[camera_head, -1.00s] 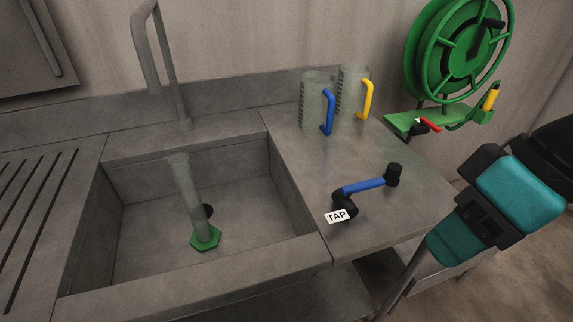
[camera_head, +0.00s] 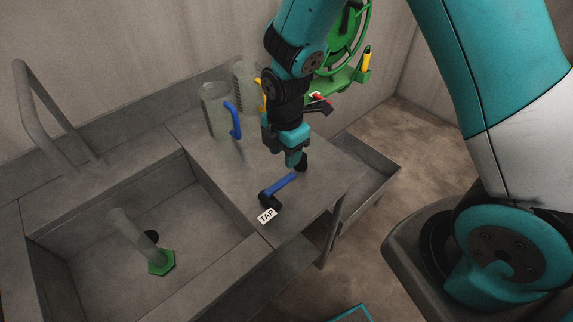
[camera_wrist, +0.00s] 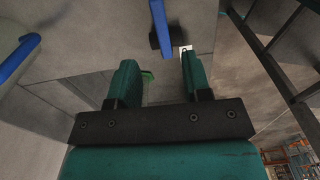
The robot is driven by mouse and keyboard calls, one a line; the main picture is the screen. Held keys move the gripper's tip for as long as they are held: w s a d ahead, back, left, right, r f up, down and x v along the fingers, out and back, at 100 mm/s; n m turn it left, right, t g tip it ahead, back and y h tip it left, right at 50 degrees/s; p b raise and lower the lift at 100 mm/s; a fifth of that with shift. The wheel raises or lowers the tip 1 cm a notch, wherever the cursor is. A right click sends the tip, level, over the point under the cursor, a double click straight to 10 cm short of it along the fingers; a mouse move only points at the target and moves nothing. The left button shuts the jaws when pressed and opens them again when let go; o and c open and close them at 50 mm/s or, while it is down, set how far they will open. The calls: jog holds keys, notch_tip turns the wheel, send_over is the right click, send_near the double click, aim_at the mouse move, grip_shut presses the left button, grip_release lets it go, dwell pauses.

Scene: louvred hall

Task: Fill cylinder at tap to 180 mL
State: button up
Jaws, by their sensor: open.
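In the wrist view my gripper (camera_wrist: 157,75) is open, and the blue lever (camera_wrist: 160,28) shows beyond the fingers. The grey pipe spout (camera_head: 45,110) arches at the sink's back left.
Two clear jugs stand at the counter's back: one with a blue handle (camera_head: 234,120), one with a yellow handle, partly hidden by my arm. A green hose reel (camera_head: 350,35) is on the right. A lower grey shelf (camera_head: 365,170) lies right of the counter.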

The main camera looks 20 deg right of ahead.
aim_at(285, 178)
jog(key=shift+d+f+b, duration=0.15)
jog(key=shift+f+b, duration=0.2)
jog(key=shift+f, duration=0.1)
notch_tip(285, 178, down, 10)
jog(key=b, duration=0.7)
jog(key=shift+r+b, duration=0.25)
jog(key=shift+b, duration=0.05)
grip_shut()
jog(key=shift+w, duration=0.1)
dwell(0.8)
